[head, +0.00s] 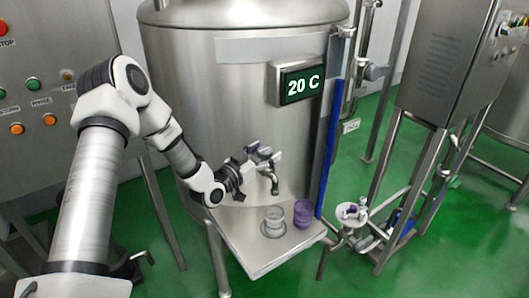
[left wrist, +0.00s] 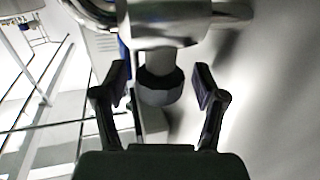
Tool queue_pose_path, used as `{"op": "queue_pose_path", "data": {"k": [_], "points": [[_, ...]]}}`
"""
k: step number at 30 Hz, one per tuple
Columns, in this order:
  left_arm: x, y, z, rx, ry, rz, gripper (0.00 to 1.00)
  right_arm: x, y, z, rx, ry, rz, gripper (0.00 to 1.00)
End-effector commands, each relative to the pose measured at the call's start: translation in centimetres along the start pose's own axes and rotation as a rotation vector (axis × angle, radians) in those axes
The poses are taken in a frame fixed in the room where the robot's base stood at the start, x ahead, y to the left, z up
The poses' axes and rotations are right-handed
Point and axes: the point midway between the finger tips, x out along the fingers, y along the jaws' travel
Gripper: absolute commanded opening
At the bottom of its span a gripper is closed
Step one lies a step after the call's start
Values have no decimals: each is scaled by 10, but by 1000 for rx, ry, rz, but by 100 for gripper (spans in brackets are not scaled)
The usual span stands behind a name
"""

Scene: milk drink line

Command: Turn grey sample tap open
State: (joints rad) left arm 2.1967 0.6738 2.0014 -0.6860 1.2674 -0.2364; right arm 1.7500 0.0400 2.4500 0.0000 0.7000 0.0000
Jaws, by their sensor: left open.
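The sample tap (head: 274,184) sticks out from the front of the steel tank, with its spout bent down above a small shelf. My left gripper (head: 257,158) is at the tap, its fingers spread. In the left wrist view, a dark grey ribbed knob (left wrist: 160,89) under a light metal body lies between the two open fingers of the left gripper (left wrist: 158,84). A gap shows on each side, so the fingers do not appear to touch the knob. My right gripper is not in view.
A clear cup (head: 273,222) and a purple cup (head: 303,214) stand on the steel shelf (head: 258,262) below the tap. A display (head: 301,84) on the tank (head: 200,75) reads 20 C. Pipework stands right of the shelf.

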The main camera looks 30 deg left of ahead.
Motion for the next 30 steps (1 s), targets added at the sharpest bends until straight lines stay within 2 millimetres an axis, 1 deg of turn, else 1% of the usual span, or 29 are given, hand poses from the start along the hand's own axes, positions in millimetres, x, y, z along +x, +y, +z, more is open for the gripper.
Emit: {"op": "queue_pose_path", "data": {"k": [6,8,9,11,12,22,26,30], "points": [[1,0,0,-1,-1,-1,71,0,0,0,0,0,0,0],[1,0,0,-1,-1,-1,50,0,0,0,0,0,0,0],[1,0,0,-1,-1,-1,36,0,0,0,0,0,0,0],[1,0,0,-1,-1,-1,15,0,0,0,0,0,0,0],[1,0,0,-1,-1,-1,10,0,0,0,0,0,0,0],[1,0,2,-1,0,-23,10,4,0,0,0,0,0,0],[1,1,3,1,0,-64,10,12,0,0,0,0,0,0],[1,2,4,1,0,-140,10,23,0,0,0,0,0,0]]}}
